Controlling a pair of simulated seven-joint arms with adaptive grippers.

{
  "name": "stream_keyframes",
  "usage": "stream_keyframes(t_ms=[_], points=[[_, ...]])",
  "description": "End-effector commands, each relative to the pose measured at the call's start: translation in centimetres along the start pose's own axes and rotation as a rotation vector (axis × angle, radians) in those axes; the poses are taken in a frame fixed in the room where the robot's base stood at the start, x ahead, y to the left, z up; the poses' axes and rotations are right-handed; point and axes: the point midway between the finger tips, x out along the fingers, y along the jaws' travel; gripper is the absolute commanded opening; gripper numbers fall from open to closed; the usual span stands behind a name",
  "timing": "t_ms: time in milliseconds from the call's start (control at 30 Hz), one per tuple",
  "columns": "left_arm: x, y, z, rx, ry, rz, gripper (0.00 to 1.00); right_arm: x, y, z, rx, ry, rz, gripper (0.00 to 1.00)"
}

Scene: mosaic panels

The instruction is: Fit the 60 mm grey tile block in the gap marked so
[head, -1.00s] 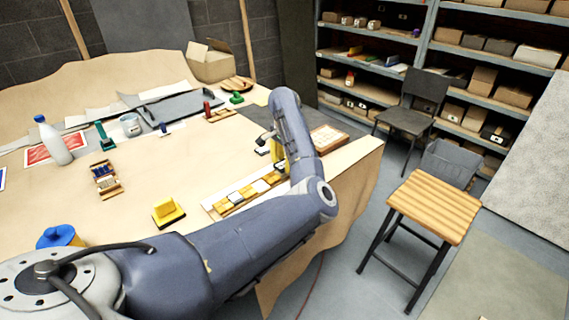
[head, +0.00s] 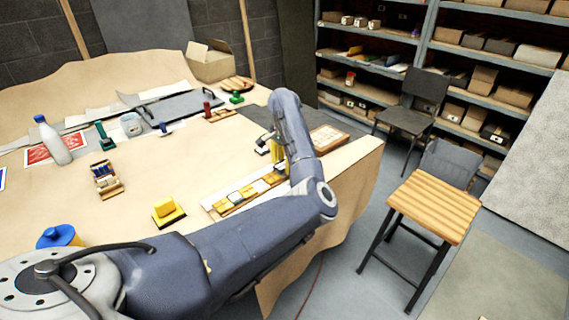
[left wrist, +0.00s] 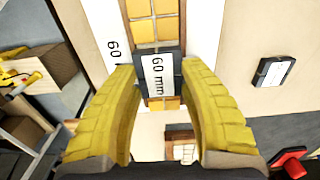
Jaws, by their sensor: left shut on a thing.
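My left gripper (head: 279,160) is over the far right end of the mosaic panel (head: 219,207) in the head view. In the left wrist view its two yellow fingers (left wrist: 157,72) are shut on the dark grey tile block (left wrist: 151,92), which has a white "60 mm" label. The block lies across the panel's strip, with yellow tiles (left wrist: 141,32) beyond it and a bit of yellow below it. A white edge marked "60" (left wrist: 113,47) is beside it on the left. I cannot tell whether the block is seated in the gap or just above it. My right gripper is not in view.
Another dark block with a white label (left wrist: 272,72) lies apart on the table, to the right. A yellow block (head: 165,209), a small tray of pieces (head: 105,181) and a white bottle (head: 54,142) stand on the table further left. A wooden stool (head: 434,206) stands off the table's right edge.

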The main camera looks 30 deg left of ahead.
Motion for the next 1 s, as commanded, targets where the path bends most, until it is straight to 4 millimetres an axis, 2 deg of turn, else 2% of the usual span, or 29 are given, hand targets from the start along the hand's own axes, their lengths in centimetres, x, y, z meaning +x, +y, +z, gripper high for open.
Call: stream_keyframes(t_ms=[833, 867, 1000], points=[[1.8, 0.0, 0.0, 0.001, -0.001, -0.001, 0.11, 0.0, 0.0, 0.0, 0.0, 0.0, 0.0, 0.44], [1.8, 0.0, 0.0, 0.001, -0.001, -0.001, 0.45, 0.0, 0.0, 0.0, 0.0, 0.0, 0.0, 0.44], [1.8, 0.0, 0.0, 0.0, -0.001, -0.001, 0.61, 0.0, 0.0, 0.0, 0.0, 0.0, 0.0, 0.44]])
